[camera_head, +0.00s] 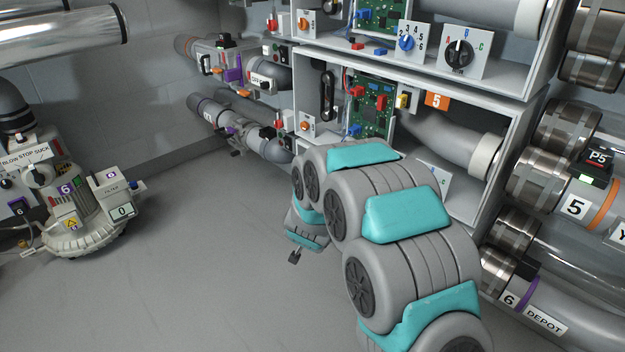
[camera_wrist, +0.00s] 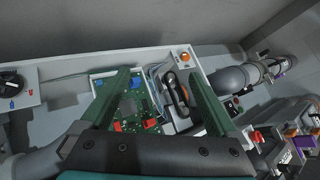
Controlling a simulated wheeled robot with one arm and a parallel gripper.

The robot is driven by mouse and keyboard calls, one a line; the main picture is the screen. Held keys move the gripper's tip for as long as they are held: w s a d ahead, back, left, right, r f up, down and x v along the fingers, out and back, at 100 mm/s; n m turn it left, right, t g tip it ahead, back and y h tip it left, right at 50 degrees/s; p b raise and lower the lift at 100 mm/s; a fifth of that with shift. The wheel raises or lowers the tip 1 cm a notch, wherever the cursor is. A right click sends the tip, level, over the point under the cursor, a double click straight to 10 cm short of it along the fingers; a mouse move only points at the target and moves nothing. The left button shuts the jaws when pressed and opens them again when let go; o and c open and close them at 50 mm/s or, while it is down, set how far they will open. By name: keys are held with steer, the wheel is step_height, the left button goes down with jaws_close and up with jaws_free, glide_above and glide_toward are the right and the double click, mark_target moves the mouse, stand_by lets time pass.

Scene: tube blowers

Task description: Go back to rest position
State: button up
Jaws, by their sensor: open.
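My gripper (camera_wrist: 159,76) shows in the wrist view as two green fingers spread wide apart, with nothing held between them. Beyond and between the fingers are a green circuit board (camera_wrist: 130,100) and a black handle (camera_wrist: 177,92) on a grey panel. In the head view my grey and teal arm reaches forward in front of the lower shelf unit. Its far end hangs low over the floor, and the finger opening cannot be made out there. The circuit board also shows in the head view (camera_head: 371,106), behind and above the arm.
The grey shelf unit (camera_head: 508,149) stands close behind my arm. Large pipes labelled 5 (camera_head: 574,207) and 6 DEPOT (camera_head: 543,318) lie at right. A round machine (camera_head: 86,229) stands at left. The grey floor (camera_head: 215,255) between is clear.

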steer(key=shift+r, duration=0.1)
steer(key=s+d+r+n+g+y+p, duration=0.1)
steer(key=s+r+n+g+y+p, duration=0.25)
steer(key=s+r, duration=1.15)
steer(key=s+d+r+n+g+h, duration=0.1)
steer(key=s+d, duration=0.3)
steer(key=s, duration=0.7)
steer(key=s+d+r+n+g+h, duration=0.1)
steer(key=s+d+r+g, duration=0.2)
steer(key=s, duration=0.8)
steer(key=s+d+r+n+g+h, duration=0.1)
steer(key=s+d+r+n+g, duration=0.1)
steer(key=s+d, duration=0.5)
steer(key=s+r+g, duration=0.1)
steer(key=s, duration=0.3)
steer(key=shift+s+g+p, duration=0.3)
steer(key=shift+g+p, duration=0.05)
